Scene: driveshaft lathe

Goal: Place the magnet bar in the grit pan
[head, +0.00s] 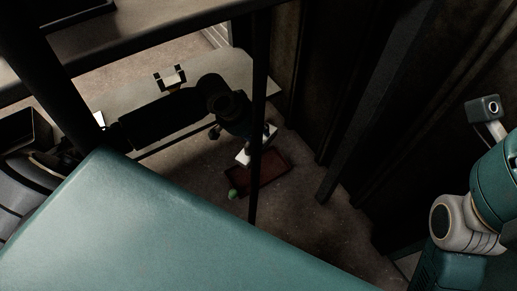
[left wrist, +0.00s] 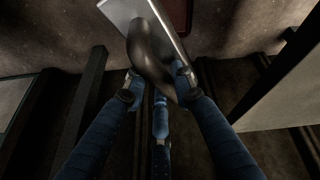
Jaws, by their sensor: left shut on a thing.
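The magnet bar (left wrist: 122,12) is a flat silver bar with a dark rounded handle. My left gripper (left wrist: 157,86) has its blue fingers shut around the handle. In the head view, the left gripper (head: 247,138) reaches in from the left, with the pale bar (head: 243,158) below it. The grit pan (head: 268,172) is a dark red shallow tray on the floor. The bar shows over its upper left part, and I cannot tell the gap in height. The pan's edge also shows at the top of the left wrist view (left wrist: 176,14). My right gripper is not in view.
A thin dark upright post (head: 257,110) crosses in front of the bar and pan. A small green object (head: 233,194) lies by the pan's left corner. A grey bench surface (head: 200,95) is behind my arm. Dark panels stand right of the pan.

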